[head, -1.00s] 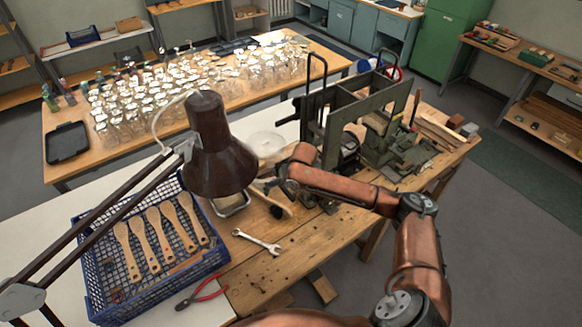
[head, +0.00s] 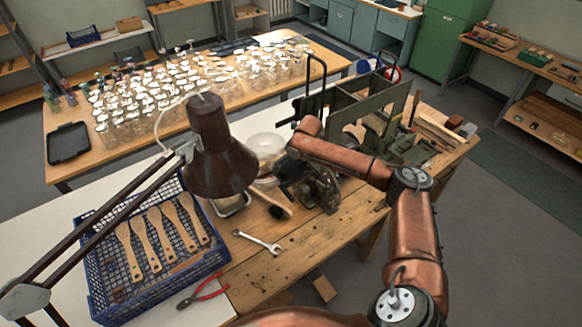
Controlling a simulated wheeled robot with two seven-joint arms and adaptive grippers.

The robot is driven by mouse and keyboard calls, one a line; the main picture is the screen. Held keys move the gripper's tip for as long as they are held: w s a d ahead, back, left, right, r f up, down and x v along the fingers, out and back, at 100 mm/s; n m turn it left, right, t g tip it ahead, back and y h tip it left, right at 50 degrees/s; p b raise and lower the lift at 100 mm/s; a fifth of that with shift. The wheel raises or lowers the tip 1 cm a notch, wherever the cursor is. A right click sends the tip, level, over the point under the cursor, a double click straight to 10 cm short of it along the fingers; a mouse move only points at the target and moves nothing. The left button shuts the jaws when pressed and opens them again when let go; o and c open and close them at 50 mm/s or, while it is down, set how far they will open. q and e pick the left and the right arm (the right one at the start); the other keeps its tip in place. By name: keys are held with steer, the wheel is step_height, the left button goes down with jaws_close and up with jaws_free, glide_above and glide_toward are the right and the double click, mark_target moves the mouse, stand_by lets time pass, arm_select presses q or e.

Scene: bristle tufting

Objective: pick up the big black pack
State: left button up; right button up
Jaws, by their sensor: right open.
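I cannot pick out the big black pack with certainty; no clear pack of that kind shows, and the lamp and my right arm cover part of the bench. My right gripper (head: 312,190) is dark, empty as far as I can see, and open. It points down over the wooden bench (head: 310,245), just right of a wooden-handled brush (head: 280,200) with a black end. Its fingertips blend with the dark machine parts behind. My left gripper is not in view.
A brown desk lamp (head: 218,165) stands left of my right gripper. A blue crate (head: 105,300) holds wooden brush bodies. A wrench (head: 257,242) and red pliers (head: 203,292) lie in front. A green machine (head: 375,115) stands behind. A clear bowl (head: 265,147) sits beyond the gripper.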

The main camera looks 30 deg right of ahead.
steer(key=shift+f, duration=0.15)
steer(key=shift+c, duration=0.7)
steer(key=c, duration=1)
steer(key=shift+c, duration=0.2)
